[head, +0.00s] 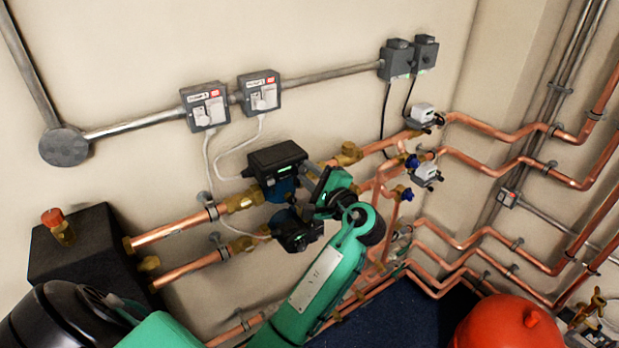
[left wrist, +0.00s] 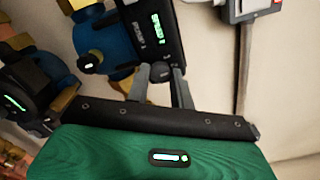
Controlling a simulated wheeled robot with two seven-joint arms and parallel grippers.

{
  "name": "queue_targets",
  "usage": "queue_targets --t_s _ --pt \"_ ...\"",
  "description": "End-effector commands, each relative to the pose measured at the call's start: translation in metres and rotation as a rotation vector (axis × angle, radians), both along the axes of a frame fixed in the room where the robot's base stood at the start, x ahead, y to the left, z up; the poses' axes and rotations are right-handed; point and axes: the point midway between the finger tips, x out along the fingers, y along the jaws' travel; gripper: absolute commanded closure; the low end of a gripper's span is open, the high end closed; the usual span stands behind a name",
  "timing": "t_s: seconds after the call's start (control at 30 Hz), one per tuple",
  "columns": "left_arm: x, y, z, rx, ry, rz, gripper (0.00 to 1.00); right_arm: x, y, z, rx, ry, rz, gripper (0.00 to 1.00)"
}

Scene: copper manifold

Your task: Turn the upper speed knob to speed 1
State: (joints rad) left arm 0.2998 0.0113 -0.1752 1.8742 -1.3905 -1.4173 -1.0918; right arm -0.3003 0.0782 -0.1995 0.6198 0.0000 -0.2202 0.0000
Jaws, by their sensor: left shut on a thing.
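The upper pump (head: 275,157) is a black box with a lit green display and a blue body, set on the upper copper pipe. In the left wrist view its dark face (left wrist: 150,35) shows green readouts. My left gripper (head: 314,184) is at the right side of this pump. Its grey fingers (left wrist: 162,78) are shut on the small dark upper speed knob (left wrist: 159,71), which is mostly hidden between them. The knob's pointer and set speed cannot be read. A similar lower pump (head: 297,232) sits just below. My right gripper is out of view.
Copper pipes (head: 170,230) run along the wall on both sides of the pumps. Two grey switch boxes (head: 205,106) with white cables hang above. A black box (head: 75,245) stands left, and a red vessel (head: 505,325) is at lower right.

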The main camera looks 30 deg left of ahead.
Motion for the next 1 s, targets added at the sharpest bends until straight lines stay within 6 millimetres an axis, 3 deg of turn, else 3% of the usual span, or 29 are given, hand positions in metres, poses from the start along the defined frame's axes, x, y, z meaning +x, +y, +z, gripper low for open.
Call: queue_targets --t_s 0.6,1.0 --pt "0.000 -0.001 -0.006 -0.193 -0.457 0.001 1.00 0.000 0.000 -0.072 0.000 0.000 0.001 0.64" --pt "0.000 0.000 -0.003 -0.260 -0.622 0.002 1.00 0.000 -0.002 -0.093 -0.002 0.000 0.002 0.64"
